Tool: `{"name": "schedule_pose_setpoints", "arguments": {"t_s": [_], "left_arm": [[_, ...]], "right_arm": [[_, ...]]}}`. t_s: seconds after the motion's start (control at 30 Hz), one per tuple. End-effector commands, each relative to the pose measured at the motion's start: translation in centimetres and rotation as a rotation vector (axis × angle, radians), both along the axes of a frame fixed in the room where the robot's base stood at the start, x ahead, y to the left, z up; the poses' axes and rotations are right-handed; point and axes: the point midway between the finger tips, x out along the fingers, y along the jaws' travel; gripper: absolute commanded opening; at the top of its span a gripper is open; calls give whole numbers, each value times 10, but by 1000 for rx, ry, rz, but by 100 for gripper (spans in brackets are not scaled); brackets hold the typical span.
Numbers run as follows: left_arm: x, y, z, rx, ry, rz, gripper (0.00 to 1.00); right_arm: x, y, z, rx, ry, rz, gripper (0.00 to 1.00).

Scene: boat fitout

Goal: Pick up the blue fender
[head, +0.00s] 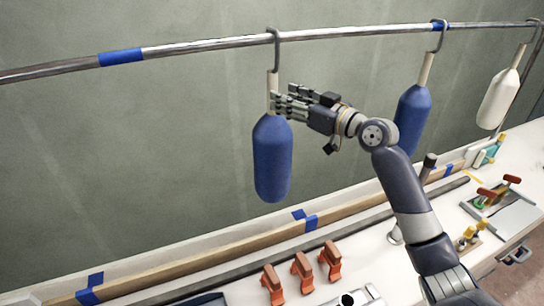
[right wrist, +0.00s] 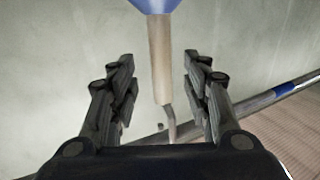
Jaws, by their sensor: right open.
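A blue fender (head: 272,160) hangs by its pale neck (head: 272,85) from a hook on the metal rail, left of centre in the head view. A second blue fender (head: 412,118) hangs further right, partly behind my right arm. My right gripper (head: 284,102) is open at the neck of the left blue fender, just above its body. In the right wrist view the neck (right wrist: 160,60) shows between the two open fingers of the gripper (right wrist: 158,78), without visible contact. The blue body (right wrist: 160,5) is at the top edge there. My left gripper is not in view.
The rail (head: 210,45) runs across the top with blue tape bands. A white fender (head: 498,98) hangs at far right. Below, a workbench (head: 390,272) carries several orange clamps (head: 302,270), a long bar and red-handled tools (head: 498,188). The space left of the fender is free.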

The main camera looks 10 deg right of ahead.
Motion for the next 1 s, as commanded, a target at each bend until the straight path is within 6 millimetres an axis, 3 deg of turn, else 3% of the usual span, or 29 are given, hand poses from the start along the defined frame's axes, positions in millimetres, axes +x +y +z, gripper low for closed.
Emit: {"name": "schedule_pose_setpoints", "arguments": {"t_s": [0.23,0.4,0.7,0.9,1.0], "left_arm": [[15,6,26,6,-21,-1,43],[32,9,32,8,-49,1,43],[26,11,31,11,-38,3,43],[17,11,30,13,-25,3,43],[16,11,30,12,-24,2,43]], "right_arm": [[25,19,3,3,2,0,44],[39,28,-1,0,0,0,44],[42,30,-3,-1,-1,-1,44],[42,30,-3,-1,0,-1,0],[42,30,-3,-1,0,-1,0]]}}
